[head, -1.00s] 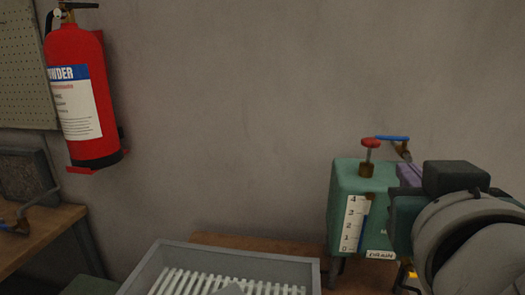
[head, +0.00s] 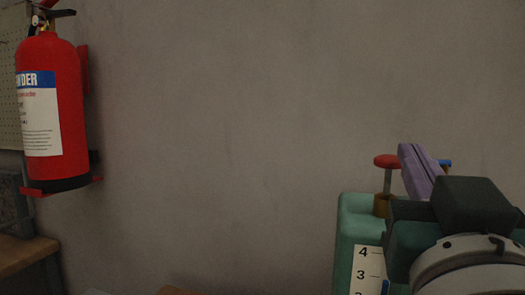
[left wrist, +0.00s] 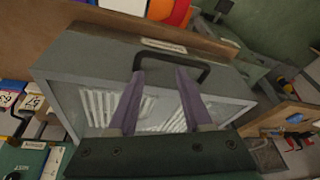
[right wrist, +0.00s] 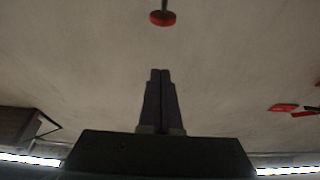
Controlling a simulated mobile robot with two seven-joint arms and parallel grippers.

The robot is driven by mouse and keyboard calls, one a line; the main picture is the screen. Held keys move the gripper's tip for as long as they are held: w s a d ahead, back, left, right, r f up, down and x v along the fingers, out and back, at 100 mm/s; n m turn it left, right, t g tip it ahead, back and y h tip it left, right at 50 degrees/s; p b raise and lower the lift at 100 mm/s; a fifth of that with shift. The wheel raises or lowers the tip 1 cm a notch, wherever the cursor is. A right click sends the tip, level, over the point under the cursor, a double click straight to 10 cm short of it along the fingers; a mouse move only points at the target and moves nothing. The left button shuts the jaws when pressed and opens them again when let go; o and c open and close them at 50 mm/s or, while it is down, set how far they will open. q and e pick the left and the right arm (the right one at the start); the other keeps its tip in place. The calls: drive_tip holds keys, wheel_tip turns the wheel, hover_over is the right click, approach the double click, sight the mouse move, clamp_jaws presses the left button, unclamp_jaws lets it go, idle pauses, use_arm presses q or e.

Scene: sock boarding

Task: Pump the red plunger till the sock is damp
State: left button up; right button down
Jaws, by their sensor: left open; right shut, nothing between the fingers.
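The red plunger (head: 387,160) stands upright on a rod from a brass collar on top of the green tank (head: 359,215) in the head view. Its red knob (right wrist: 162,18) also shows at the top of the right wrist view. My right gripper (head: 411,148) is shut and empty, its purple fingers just right of the knob in the picture; I cannot tell whether they touch. In the right wrist view its fingertips (right wrist: 160,71) show a gap from the knob. My left gripper (left wrist: 160,71) is open over a grey box (left wrist: 225,85) with white slats. I make out no sock.
A red fire extinguisher (head: 52,110) hangs on the wall at the left. A blue-handled valve (head: 445,162) is partly hidden behind my right fingers. The tank's scale (head: 367,265) shows 4 and 3. The wall between extinguisher and tank is bare.

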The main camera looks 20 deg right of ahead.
wheel_tip(320, 180, up, 4)
drive_tip(key=p, duration=0.5)
hover_over(389, 173)
drive_tip(key=s+a, duration=0.2)
drive_tip(key=f, duration=0.2)
drive_tip(key=d+f, duration=0.1)
drive_tip(key=f, duration=0.1)
drive_tip(key=shift+w+f, duration=0.2)
drive_tip(key=shift+f, duration=0.05)
use_arm(q)
drive_tip(key=r, duration=0.5)
drive_tip(key=shift+d, duration=0.2)
use_arm(e)
drive_tip(key=shift+f, duration=0.1)
use_arm(q)
wheel_tip(389, 173, down, 5)
drive_tip(key=b, duration=0.5)
drive_tip(key=shift+a+r, duration=0.1)
use_arm(e)
wheel_tip(389, 173, down, 3)
drive_tip(key=shift+f, duration=0.2)
use_arm(q)
drive_tip(key=shift+f+b, duration=0.55)
use_arm(e)
drive_tip(key=shift+f, duration=0.25)
use_arm(q)
drive_tip(key=shift+r, duration=0.1)
use_arm(e)
drive_tip(key=shift+r, duration=0.1)
